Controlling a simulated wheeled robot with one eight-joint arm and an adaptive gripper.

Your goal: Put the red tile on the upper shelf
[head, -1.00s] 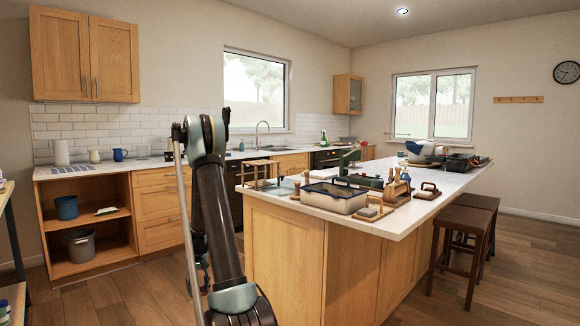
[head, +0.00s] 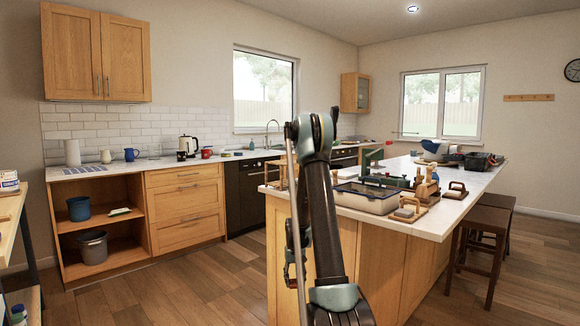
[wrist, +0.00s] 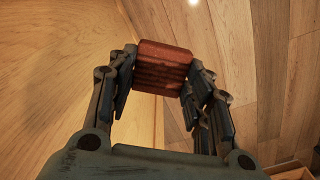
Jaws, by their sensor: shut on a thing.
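The red tile (wrist: 163,66) is a brownish-red, ridged block in the wrist view. My gripper (wrist: 160,80) is shut on it, with a finger at each side, and holds it over the wooden floor. In the head view my gripper (head: 292,268) shows small and partly hidden beside my arm, left of the island. The tile cannot be made out there. The open cabinet at left has an upper shelf (head: 88,221), with a blue pot (head: 80,208) and a flat white and green thing (head: 120,212) on it.
The island (head: 372,222), crowded with pottery tools, stands close at right, with stools beyond. A grey bucket (head: 92,246) is on the cabinet's lower shelf. A rack (head: 12,215) edges in at far left. The floor (head: 200,275) between cabinet and island is clear.

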